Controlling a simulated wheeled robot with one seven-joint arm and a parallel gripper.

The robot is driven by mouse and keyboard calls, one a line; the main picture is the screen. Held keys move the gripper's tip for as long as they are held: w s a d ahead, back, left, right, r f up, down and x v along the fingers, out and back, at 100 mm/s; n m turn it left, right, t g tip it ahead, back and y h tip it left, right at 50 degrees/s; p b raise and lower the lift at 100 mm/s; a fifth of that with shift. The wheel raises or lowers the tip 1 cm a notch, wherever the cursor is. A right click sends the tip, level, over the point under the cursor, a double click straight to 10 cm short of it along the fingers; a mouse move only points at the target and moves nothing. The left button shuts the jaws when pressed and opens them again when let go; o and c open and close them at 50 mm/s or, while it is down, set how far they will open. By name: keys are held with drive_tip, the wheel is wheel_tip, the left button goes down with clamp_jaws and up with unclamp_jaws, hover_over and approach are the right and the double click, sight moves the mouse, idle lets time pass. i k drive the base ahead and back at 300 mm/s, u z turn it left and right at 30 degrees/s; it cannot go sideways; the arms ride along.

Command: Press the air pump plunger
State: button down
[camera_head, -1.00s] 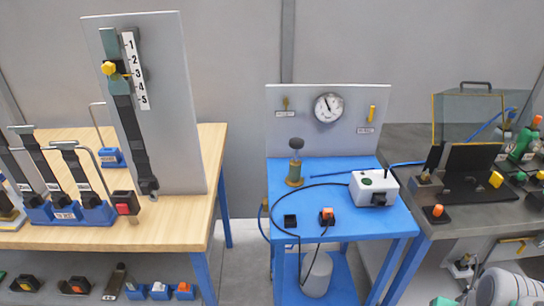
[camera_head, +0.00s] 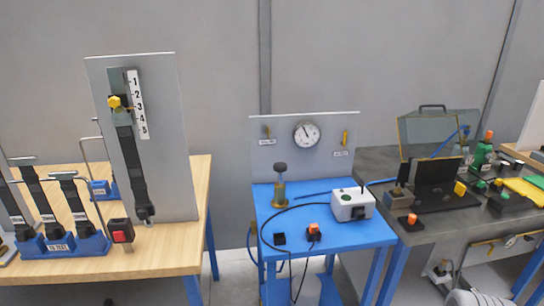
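The air pump (camera_head: 279,188) stands upright near the back left of the blue table (camera_head: 264,212). It has a brass-coloured body and a dark round plunger knob (camera_head: 280,168) on top. The knob is raised above the body on a short rod. A grey panel (camera_head: 350,130) with a round pressure gauge (camera_head: 306,134) rises behind it. My gripper cannot be made out in this view. A pale rounded shape at the bottom right edge may be part of my arm.
A white box (camera_head: 350,204) and an orange button (camera_head: 314,230) share the blue table. Black cable loops around the pump's front. A wooden bench (camera_head: 170,258) with belt levers stands left, a dark workbench (camera_head: 420,232) right. A floor gap separates the wooden bench from the blue table.

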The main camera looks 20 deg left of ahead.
sight(280, 168)
drive_tip(key=u, duration=0.65)
drive_tip(key=i, duration=0.6)
drive_tip(key=u, duration=0.55)
drive_tip(key=i, duration=0.7)
drive_tip(key=z, duration=0.25)
